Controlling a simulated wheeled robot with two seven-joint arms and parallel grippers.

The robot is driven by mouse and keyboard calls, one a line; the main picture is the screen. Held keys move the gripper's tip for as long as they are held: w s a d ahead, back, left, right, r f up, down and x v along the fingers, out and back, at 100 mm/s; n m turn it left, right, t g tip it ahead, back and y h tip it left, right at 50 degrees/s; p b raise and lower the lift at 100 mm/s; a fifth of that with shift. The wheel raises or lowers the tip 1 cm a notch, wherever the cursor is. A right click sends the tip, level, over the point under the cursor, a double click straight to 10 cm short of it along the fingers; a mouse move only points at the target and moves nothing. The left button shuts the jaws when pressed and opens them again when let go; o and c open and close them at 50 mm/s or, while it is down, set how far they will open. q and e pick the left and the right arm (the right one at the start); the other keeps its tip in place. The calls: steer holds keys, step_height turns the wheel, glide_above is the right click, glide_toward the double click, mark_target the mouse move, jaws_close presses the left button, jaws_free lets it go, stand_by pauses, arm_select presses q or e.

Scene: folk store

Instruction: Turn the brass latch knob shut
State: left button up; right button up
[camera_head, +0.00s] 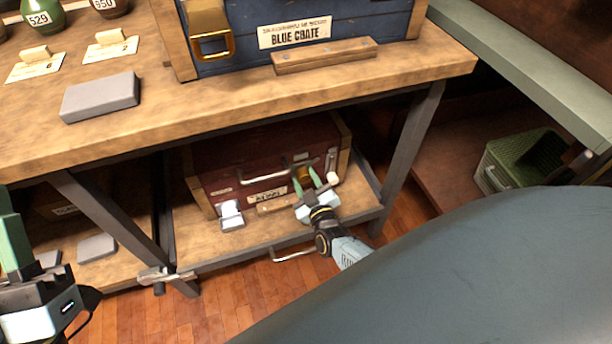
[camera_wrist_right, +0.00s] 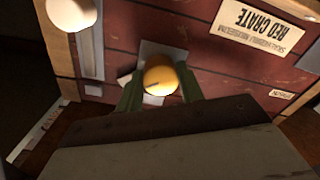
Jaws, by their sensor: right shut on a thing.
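The brass latch knob (camera_wrist_right: 158,76) is a round, shiny yellow piece on a grey plate on the front of the red crate (camera_head: 240,150). My right gripper (camera_head: 305,180) reaches low to the crate's front and is shut on the knob, one green finger on each side in the right wrist view. The gripper body hides the lower part of the knob's surroundings. My left gripper (camera_head: 12,245) is partly in view at the left edge, away from the crate; its finger opening does not show clearly.
The red crate sits on the lower shelf (camera_head: 190,235) under the wooden bench top (camera_head: 200,115). A blue crate (camera_head: 330,28) and a grey block (camera_head: 100,97) are on top. A metal bench leg (camera_head: 410,150) stands right of the shelf. A green basket (camera_head: 520,160) is farther right.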

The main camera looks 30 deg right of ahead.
steer(key=n, duration=0.3)
steer(key=shift+p, duration=0.3)
steer(key=n, duration=0.2)
steer(key=shift+n, duration=0.3)
steer(key=n, duration=0.3)
arm_select(q)
steer(key=shift+w+d+f+g+y, duration=0.25)
steer(key=shift+w+f+g, duration=0.45)
steer(key=shift+g, duration=0.4)
arm_select(e)
steer(key=shift+n, duration=0.9)
arm_select(q)
steer(key=shift+r, duration=0.1)
arm_select(e)
steer(key=shift+n, duration=0.3)
steer(key=o, duration=1)
